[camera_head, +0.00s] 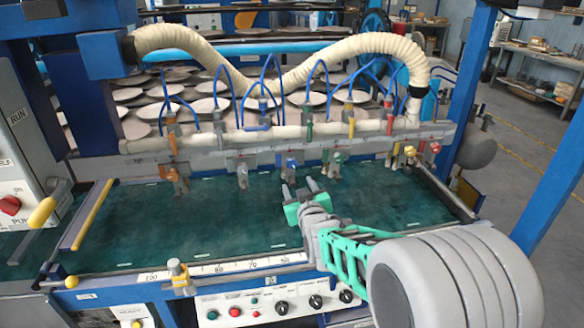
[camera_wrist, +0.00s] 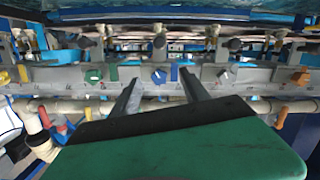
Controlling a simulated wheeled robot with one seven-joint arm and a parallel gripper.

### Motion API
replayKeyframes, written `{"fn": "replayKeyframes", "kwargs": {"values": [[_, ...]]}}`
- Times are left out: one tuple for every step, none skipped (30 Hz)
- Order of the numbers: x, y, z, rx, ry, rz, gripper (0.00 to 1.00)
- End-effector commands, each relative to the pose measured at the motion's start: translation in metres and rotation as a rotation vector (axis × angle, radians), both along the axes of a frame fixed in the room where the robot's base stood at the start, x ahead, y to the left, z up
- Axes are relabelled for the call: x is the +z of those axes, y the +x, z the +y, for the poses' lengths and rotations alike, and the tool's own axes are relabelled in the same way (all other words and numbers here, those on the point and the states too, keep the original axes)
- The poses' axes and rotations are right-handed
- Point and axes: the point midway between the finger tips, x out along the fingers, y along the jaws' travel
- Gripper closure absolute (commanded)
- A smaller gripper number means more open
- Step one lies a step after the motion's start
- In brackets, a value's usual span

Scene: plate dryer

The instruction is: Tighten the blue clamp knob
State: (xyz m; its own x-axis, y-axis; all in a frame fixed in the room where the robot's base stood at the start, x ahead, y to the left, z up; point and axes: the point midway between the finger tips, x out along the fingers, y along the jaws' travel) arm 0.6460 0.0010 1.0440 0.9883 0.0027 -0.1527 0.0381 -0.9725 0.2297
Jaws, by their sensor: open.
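The blue clamp knob (camera_head: 291,163) sits on the grey rail over the green belt, near the middle in the head view. In the wrist view the blue knob (camera_wrist: 159,76) shows in the gap between my fingers, farther off than the fingertips. My gripper (camera_head: 299,186) is open and empty, just in front of the blue knob and pointing at it. Its two grey fingers (camera_wrist: 160,85) stand apart in the wrist view, one on each side of the knob. They appear not to touch it; the exact distance is hard to tell.
A green knob (camera_head: 338,157) and a white knob (camera_head: 242,170) flank the blue one on the rail. Blue hoses and a cream duct (camera_head: 385,44) hang above. The green belt (camera_head: 215,215) is clear in front.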

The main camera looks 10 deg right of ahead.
Motion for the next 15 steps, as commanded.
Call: {"fn": "replayKeyframes", "kwargs": {"values": [[0.001, 0.006, 0.0, 0.001, -0.01, -0.054, 0.47], [0.004, 0.009, -0.001, 0.001, -0.016, -0.085, 0.47], [0.007, 0.011, -0.001, 0.0, -0.022, -0.116, 0.47], [0.009, 0.013, -0.001, 0.001, -0.025, -0.132, 0.47], [0.011, 0.015, -0.001, 0.0, -0.027, -0.144, 0.47], [0.012, 0.018, -0.001, 0.001, -0.028, -0.152, 0.47], [0.013, 0.021, -0.001, 0.0, -0.029, -0.153, 0.47], [0.013, 0.025, -0.001, 0.0, -0.029, -0.154, 0.47], [0.013, 0.032, -0.001, 0.0, -0.028, -0.153, 0.47], [0.014, 0.037, -0.001, 0.0, -0.028, -0.152, 0.47], [0.013, 0.043, -0.001, -0.001, -0.028, -0.151, 0.47], [0.013, 0.051, -0.001, -0.001, -0.028, -0.151, 0.47], [0.014, 0.058, -0.001, 0.0, -0.028, -0.152, 0.47], [0.014, 0.063, -0.001, 0.0, -0.028, -0.152, 0.47], [0.013, 0.07, -0.001, -0.001, -0.027, -0.152, 0.47]]}}
